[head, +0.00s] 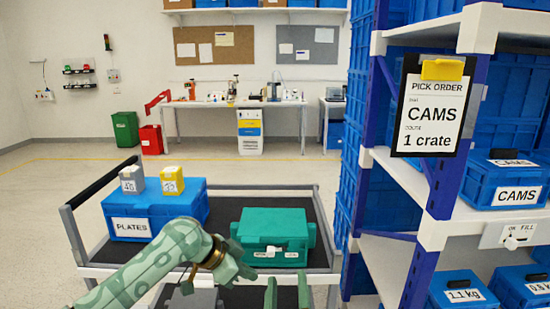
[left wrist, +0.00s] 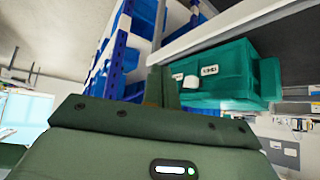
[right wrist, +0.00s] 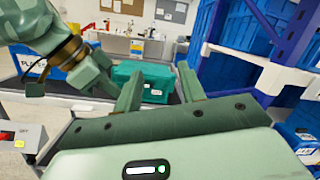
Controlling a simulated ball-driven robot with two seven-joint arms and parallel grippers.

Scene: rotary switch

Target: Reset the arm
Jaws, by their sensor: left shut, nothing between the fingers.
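My left arm (head: 150,262) reaches in from the lower left in the head view, its end in front of the teal crate (head: 272,236). My left gripper (left wrist: 162,86) is shut and empty in the left wrist view, where the teal crate (left wrist: 215,75) appears beyond it in a tilted picture. My right gripper (head: 287,288) is at the bottom of the head view, fingers upright and apart. The right wrist view shows it open and empty (right wrist: 160,85). A small switch plate marked FILL (head: 513,238), with a white knob, is on the right rack's edge, apart from both grippers.
A cart (head: 322,212) carries the teal crate and a blue PLATES crate (head: 155,213) with two small canisters on top. The blue rack (head: 440,190) with crates and a PICK ORDER card (head: 432,105) stands close at right. Open floor (head: 60,190) lies at left.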

